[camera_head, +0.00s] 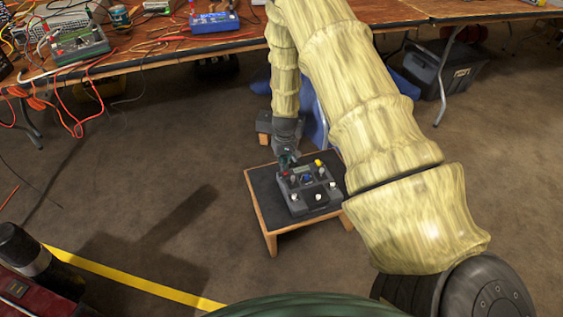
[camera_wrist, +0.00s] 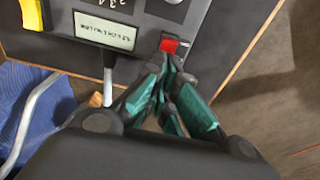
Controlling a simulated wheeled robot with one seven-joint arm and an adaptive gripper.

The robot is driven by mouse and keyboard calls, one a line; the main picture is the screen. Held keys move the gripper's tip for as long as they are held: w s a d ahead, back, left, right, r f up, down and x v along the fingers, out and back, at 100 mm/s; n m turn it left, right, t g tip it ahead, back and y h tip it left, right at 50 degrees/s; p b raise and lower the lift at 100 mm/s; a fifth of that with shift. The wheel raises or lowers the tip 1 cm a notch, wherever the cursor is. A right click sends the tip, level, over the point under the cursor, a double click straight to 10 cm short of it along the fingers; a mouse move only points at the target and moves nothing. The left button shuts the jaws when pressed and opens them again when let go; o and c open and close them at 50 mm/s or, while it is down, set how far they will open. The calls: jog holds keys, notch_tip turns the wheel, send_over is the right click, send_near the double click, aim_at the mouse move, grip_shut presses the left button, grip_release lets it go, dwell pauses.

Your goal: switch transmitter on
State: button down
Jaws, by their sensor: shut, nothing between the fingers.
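The transmitter (camera_head: 309,197) is a dark grey box with white knobs, a small display and a yellow part (camera_head: 318,163). It sits on a low wooden stand with a black top (camera_head: 265,190). My gripper (camera_head: 285,162) reaches down at the transmitter's far left corner. In the wrist view its teal fingers (camera_wrist: 163,68) are shut and empty, with tips right at the red switch's lower edge. I cannot tell whether they touch it.
A long workbench (camera_head: 160,45) with instruments and loose cables runs along the back. A dark bin (camera_head: 440,75) stands under it at right. A blue cloth-like thing (camera_wrist: 45,100) lies beside the stand. Yellow floor tape (camera_head: 135,280) crosses the front left; the floor left of the stand is clear.

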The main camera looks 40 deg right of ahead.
jog(key=shift+s+a+r+p, duration=0.15)
jog(key=shift+s+r+p, duration=0.25)
jog(key=shift+s+p, duration=0.2)
notch_tip(320, 180, up, 14)
jog(key=w+p, duration=0.1)
jog(key=p, duration=0.5)
jog(key=shift+w+d, duration=0.25)
jog(key=shift+w, duration=0.1)
jog(key=shift+f, duration=0.15)
jog(key=s+a+f+n, duration=0.1)
jog(key=s+a+f, duration=0.35)
jog(key=s, duration=0.25)
jog(key=s+a+f+h, duration=0.1)
jog(key=s+a+f, duration=0.35)
jog(key=s, duration=0.25)
jog(key=s+a+f+n, duration=0.1)
jog(key=s+a+f, duration=0.35)
jog(key=s, duration=0.25)
jog(key=s+a+f+y, duration=0.1)
jog(key=s+a, duration=0.4)
jog(key=s, duration=0.4)
jog(key=s+a+f, duration=0.1)
jog(key=s+a, duration=0.4)
jog(key=s, duration=0.5)
notch_tip(320, 180, up, 23)
jog(key=p, duration=2.3)
jog(key=shift+w+r+n+g, duration=0.15)
jog(key=shift+w+n+g, duration=0.1)
jog(key=shift+n+g, duration=0.15)
